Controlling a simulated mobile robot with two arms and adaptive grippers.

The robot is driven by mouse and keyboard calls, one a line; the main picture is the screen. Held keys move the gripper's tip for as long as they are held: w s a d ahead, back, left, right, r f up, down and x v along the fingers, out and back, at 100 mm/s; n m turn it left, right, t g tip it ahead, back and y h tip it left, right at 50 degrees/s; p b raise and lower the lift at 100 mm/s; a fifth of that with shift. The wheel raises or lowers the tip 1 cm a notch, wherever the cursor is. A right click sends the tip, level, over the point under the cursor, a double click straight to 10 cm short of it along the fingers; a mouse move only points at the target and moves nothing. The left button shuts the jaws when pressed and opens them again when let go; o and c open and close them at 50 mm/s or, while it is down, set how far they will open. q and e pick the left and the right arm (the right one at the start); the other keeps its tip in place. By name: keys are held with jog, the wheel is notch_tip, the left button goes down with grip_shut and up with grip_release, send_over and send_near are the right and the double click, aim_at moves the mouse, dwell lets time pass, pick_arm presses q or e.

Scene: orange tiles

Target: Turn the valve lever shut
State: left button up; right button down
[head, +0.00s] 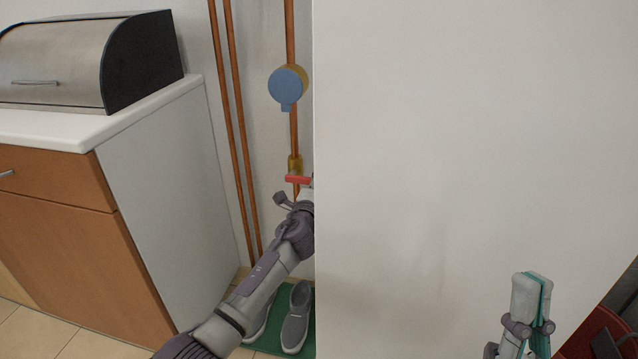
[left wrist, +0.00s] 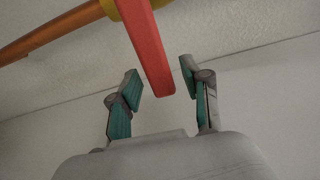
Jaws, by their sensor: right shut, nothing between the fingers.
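The red valve lever (head: 298,179) points sideways across the copper pipe, just below the brass valve body (head: 295,163). In the left wrist view the red lever (left wrist: 147,48) comes down from the yellow valve body, its free end between my left fingers. My left gripper (left wrist: 160,80) is open, with a visible gap on both sides of the lever; I cannot tell how deep the lever sits. In the head view the left gripper is partly hidden by the white panel. My right gripper (head: 533,280) is shut and empty at the lower right, away from the valve.
A large white panel (head: 450,130) stands close right of the valve. A blue round meter (head: 287,84) sits above it on the pipe. Two more copper pipes (head: 228,90) run at left, beside a cabinet (head: 75,255) with a bread box (head: 90,65). Grey shoes (head: 297,325) lie below.

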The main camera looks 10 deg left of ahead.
pick_arm(q)
jog(key=s, duration=1.2)
jog(key=shift+a, duration=0.2)
